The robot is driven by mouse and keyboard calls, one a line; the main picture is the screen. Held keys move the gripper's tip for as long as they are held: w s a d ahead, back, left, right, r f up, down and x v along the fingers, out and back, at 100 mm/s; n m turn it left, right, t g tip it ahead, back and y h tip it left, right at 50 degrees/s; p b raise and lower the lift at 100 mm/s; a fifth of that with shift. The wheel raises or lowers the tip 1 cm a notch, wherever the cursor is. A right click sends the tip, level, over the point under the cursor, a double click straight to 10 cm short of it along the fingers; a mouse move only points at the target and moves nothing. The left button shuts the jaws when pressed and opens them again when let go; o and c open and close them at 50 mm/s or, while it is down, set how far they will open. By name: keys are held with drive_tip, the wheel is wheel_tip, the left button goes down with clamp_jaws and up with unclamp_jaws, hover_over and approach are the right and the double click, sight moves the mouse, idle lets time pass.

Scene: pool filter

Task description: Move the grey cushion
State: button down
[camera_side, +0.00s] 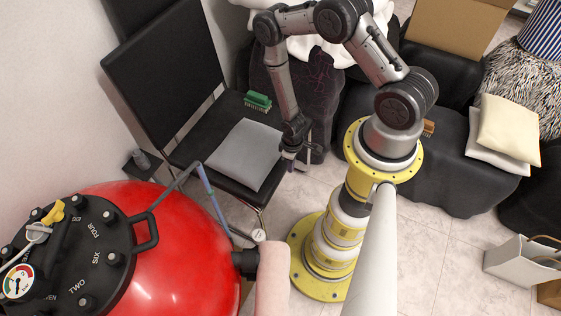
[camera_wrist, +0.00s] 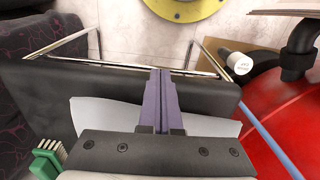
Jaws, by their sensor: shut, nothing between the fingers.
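The grey cushion (camera_side: 236,154) lies flat on the seat of the black chair (camera_side: 178,150) in the side view. In the wrist view the grey cushion (camera_wrist: 98,116) shows on both sides of my gripper, and its middle is hidden behind it. My gripper (camera_side: 290,158) is at the right edge of the chair seat, just right of the cushion in the side view. In the wrist view my gripper's fingers (camera_wrist: 160,75) are together, with nothing held, and point toward the seat's edge. I cannot tell whether they touch the cushion.
A green brush (camera_side: 258,101) lies on the seat behind the cushion. A red pool filter tank (camera_side: 170,255) stands in front, with a blue pole (camera_side: 214,202) beside the chair. Pale cushions (camera_side: 505,132) lie on a dark-covered surface at right.

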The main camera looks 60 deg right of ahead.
sight(238, 145)
drive_tip(key=shift+w+a+f, duration=0.1)
drive_tip(key=shift+w+f, duration=0.1)
drive_tip(key=shift+w, duration=1.8)
drive_tip(key=w, duration=1.7)
drive_tip(key=shift+a, duration=0.3)
